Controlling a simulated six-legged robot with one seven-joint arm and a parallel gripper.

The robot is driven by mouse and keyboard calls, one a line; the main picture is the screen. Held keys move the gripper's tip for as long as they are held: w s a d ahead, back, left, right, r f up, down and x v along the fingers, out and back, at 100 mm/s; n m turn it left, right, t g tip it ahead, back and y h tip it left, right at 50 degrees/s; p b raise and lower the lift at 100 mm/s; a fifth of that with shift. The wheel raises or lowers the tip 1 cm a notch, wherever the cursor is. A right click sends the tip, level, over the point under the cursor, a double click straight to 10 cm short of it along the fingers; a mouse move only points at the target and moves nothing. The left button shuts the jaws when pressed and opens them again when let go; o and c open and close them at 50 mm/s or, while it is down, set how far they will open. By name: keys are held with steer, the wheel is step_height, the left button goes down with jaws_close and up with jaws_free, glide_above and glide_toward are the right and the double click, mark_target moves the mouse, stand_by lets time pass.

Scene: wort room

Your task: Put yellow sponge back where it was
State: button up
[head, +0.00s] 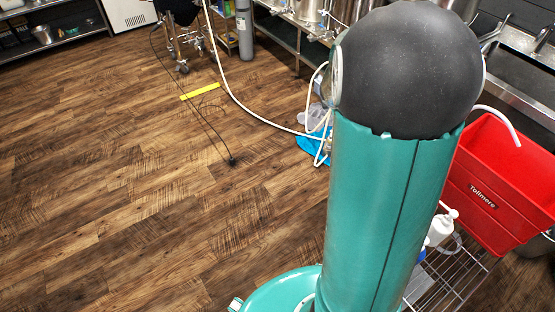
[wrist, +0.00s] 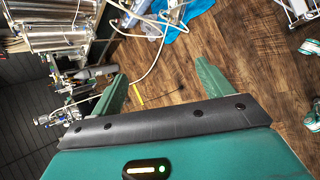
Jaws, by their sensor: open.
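No yellow sponge can be made out for certain in either view. A long, flat yellow strip (head: 200,91) lies on the wood floor in the head view, near a wheeled stand; I cannot tell that it is a sponge. The strip also shows in the wrist view (wrist: 138,95), beyond my gripper and near its left finger. My gripper (wrist: 161,70) is open, its two green fingers spread wide with nothing between them. In the head view my own arm fills the right middle, and my gripper does not show.
A red Tollmere tub (head: 490,185) stands at right, above a wire shelf (head: 450,275) with a white pump bottle (head: 440,228). A white hose (head: 243,103) and black cable (head: 205,120) cross the floor near a blue sheet (head: 314,150). The left floor is clear.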

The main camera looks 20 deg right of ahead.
steer(key=s+a+r+m+y, duration=0.2)
steer(key=s+a+r+m, duration=0.6)
steer(key=a, duration=0.4)
steer(key=s+a+r+m+y, duration=0.2)
steer(key=s+a+m, duration=0.1)
steer(key=s+a, duration=0.3)
steer(key=s+a+r+m+y, duration=0.2)
steer(key=s+a, duration=0.5)
steer(key=a, duration=0.4)
steer(key=shift+s+m+g, duration=0.2)
steer(key=shift+m+g, duration=0.2)
steer(key=shift+m, duration=0.5)
steer(key=c, duration=0.9)
steer(key=shift+d, duration=0.15)
steer(key=shift+c, duration=0.2)
